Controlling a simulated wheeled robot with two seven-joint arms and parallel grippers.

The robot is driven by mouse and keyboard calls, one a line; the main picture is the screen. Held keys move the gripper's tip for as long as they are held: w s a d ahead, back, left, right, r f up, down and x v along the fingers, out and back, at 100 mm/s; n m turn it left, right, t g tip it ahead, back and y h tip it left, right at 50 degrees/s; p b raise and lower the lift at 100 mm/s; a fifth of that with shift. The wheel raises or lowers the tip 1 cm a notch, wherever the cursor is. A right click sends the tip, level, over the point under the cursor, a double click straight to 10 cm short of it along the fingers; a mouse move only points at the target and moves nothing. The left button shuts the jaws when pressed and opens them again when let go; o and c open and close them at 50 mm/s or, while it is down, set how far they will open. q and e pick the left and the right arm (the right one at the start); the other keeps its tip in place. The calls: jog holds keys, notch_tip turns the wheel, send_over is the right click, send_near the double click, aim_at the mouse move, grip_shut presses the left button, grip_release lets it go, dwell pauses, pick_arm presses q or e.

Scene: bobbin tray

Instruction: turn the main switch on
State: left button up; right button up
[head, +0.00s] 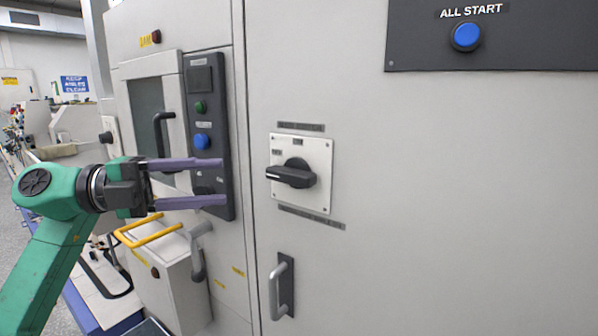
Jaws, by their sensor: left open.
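The main switch (293,174) is a black rotary handle on a white square plate (314,158), mounted on the grey cabinet door. Its handle lies near horizontal, with the grip end pointing left. Small labels sit on and around the plate, too small to read. My left gripper (222,181) comes in from the left with its two purple fingers spread apart and pointing right. Nothing is between them. In the picture the fingertips are left of the switch, apart from it, over the dark control panel. My right gripper is not in view.
A dark control panel (205,100) with a green and a blue button is behind my left gripper. A metal door handle (280,287) is below the switch. A blue ALL START button (466,36) is at upper right. A yellow rail (150,236) is lower left.

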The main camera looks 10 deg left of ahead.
aim_at(285, 178)
pick_arm(q)
jog(key=p+x, duration=0.3)
jog(key=x, duration=0.8)
jog(key=shift+w+d+r, duration=0.15)
jog(key=shift+w+d, duration=0.05)
jog(key=shift+w, duration=0.05)
jog(key=shift+d, duration=0.15)
jog(key=shift+w+f, duration=0.1)
jog(key=shift+f, duration=0.1)
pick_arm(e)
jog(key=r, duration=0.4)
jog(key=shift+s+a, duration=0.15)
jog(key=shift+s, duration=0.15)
pick_arm(q)
grip_shut()
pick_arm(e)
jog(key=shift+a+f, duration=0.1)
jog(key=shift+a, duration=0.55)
